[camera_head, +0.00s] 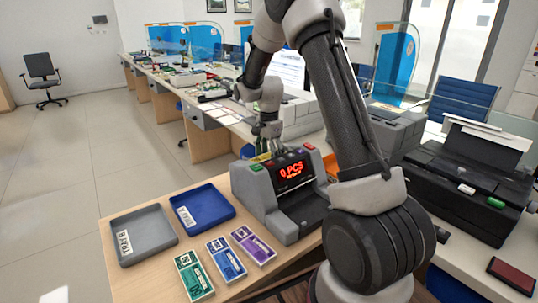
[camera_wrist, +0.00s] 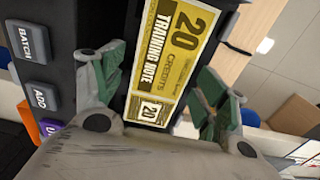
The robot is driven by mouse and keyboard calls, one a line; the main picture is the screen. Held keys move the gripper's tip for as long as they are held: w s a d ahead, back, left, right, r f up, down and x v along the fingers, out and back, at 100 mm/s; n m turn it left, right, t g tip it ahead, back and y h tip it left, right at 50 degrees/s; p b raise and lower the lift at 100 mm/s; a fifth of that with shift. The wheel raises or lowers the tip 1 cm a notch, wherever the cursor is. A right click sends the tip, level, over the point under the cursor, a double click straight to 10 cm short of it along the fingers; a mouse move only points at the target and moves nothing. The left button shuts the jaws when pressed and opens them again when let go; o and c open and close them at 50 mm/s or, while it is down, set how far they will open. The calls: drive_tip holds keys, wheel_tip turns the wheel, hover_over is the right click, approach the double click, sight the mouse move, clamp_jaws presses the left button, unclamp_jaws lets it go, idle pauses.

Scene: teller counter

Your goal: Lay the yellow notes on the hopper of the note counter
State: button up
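The yellow notes (camera_wrist: 172,52), printed "20 credits training note", lie on the dark hopper of the note counter in the wrist view. In the head view only a thin yellow edge shows at the back of the note counter (camera_head: 262,190), whose red display reads 0 PCS. My gripper (camera_wrist: 160,92) has its green-padded fingers spread on either side of the notes' near end, with gaps visible beside them. In the head view my gripper (camera_head: 267,135) is above the back of the counter, partly hidden by the machine.
A grey tray (camera_head: 124,252) and a blue tray (camera_head: 229,206) stand left of the counter, both empty. Green notes (camera_head: 193,275), blue notes (camera_head: 226,259) and purple notes (camera_head: 253,245) lie in front. A black printer (camera_head: 465,180) stands at the right.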

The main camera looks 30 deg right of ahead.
sight(269, 157)
drive_tip(key=s+r+n+t, duration=0.1)
drive_tip(key=s+r+n, duration=0.15)
drive_tip(key=r, duration=0.65)
drive_tip(key=s+r+n, duration=0.1)
drive_tip(key=s+r, duration=0.3)
drive_tip(key=r, duration=0.6)
drive_tip(key=s+r+n+t, duration=0.1)
drive_tip(key=s+n, duration=0.5)
drive_tip(key=s, duration=0.8)
drive_tip(key=s+a+r+n+t, duration=0.1)
drive_tip(key=s+n, duration=0.5)
drive_tip(key=s, duration=0.8)
drive_tip(key=shift+a+r+t, duration=0.2)
drive_tip(key=shift+r+t, duration=0.05)
drive_tip(key=shift+t, duration=0.35)
